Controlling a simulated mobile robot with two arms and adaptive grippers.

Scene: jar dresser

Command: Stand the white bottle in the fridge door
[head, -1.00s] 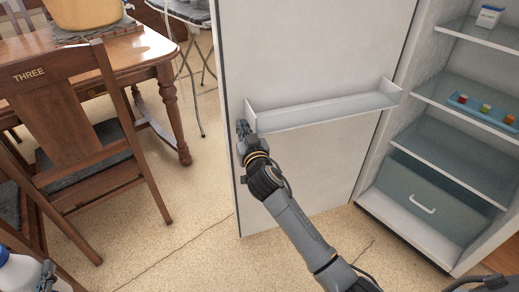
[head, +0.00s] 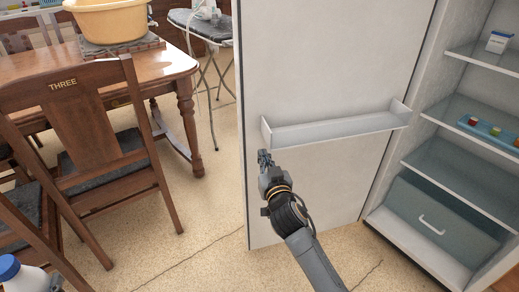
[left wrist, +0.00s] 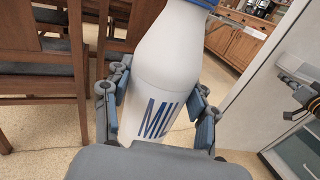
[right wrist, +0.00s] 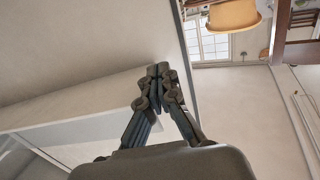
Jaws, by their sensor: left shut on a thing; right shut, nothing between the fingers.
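The white bottle (head: 27,279) with a blue cap is at the bottom left of the head view. My left gripper (left wrist: 160,112) is shut around its body, and blue lettering shows between the fingers in the left wrist view. The bottle looks roughly upright there, its base hidden. The fridge door (head: 330,55) stands open, with an empty white door shelf (head: 335,131) across it. My right gripper (head: 265,157) is shut and empty, just below the left end of the door shelf; I cannot tell whether it touches the door. It also shows in the right wrist view (right wrist: 158,72).
The fridge interior at right has shelves, a small white box (head: 498,42), a blue tray (head: 494,133) and a drawer (head: 437,214). Wooden chairs (head: 90,110) and a table (head: 150,68) with a yellow basin (head: 108,20) stand at left. Floor between chairs and door is clear.

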